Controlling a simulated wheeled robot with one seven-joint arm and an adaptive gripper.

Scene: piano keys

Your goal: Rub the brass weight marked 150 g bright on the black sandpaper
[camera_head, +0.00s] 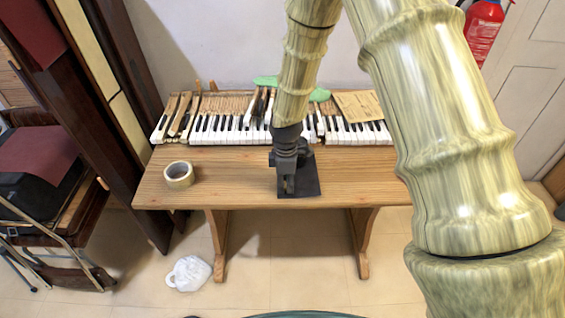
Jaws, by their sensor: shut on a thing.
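My gripper (287,187) points down at the front middle of the wooden table, over the black sandpaper (309,180). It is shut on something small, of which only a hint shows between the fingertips. I take it to be the brass weight, but its mark cannot be read. The sandpaper lies flat as a dark sheet, partly covered by my gripper from this side. Whether the held thing touches the sandpaper cannot be told.
Piano keys (221,131) line the back, with a green cloth-like item (266,81) and a tan sheet (359,106) behind. The tabletop right of the sandpaper is clear.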

